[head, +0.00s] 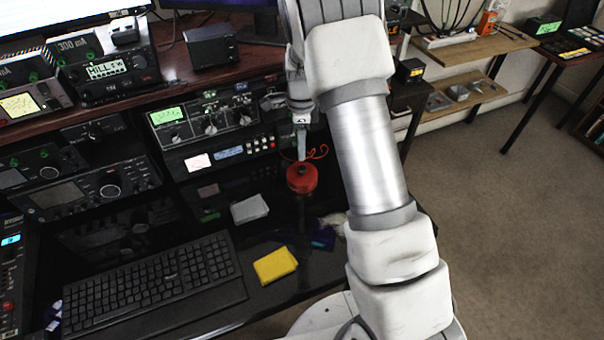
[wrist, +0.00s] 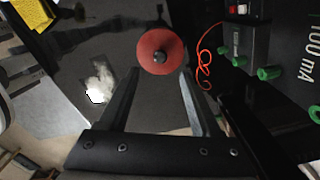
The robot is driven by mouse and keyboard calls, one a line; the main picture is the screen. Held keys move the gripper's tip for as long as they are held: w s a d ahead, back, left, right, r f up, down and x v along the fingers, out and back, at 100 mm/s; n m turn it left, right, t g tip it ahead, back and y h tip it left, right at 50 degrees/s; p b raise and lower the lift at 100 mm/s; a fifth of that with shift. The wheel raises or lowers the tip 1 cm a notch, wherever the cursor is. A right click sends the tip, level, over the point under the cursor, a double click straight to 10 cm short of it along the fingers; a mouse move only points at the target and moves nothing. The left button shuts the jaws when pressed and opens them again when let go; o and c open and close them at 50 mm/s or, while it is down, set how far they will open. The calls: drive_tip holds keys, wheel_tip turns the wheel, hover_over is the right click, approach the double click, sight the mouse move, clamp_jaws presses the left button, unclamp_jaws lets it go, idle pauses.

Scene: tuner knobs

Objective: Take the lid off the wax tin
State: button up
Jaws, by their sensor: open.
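The wax tin (head: 301,178) is a round red tin on the black desk, with a small dark knob on top of its lid. In the wrist view the red lid (wrist: 150,60) and its dark knob (wrist: 159,57) show from above, just beyond the fingertips. My gripper (wrist: 158,72) is open, with one finger on each side of the line to the tin and nothing between them. In the head view my gripper (head: 301,155) points down just above the tin. The lid sits on the tin. I cannot tell whether the fingertips touch it.
A red-orange cable (head: 318,152) curls behind the tin. Radio units (head: 205,118) stand close behind it. A grey block (head: 249,208), a yellow sponge-like block (head: 275,265) and a black keyboard (head: 150,290) lie in front and to the left.

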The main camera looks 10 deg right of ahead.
sight(302, 168)
wheel_tip(302, 168, down, 9)
drive_tip(key=shift+d+r, duration=0.1)
drive_tip(key=shift+r, duration=0.1)
clamp_jaws()
idle(0.5)
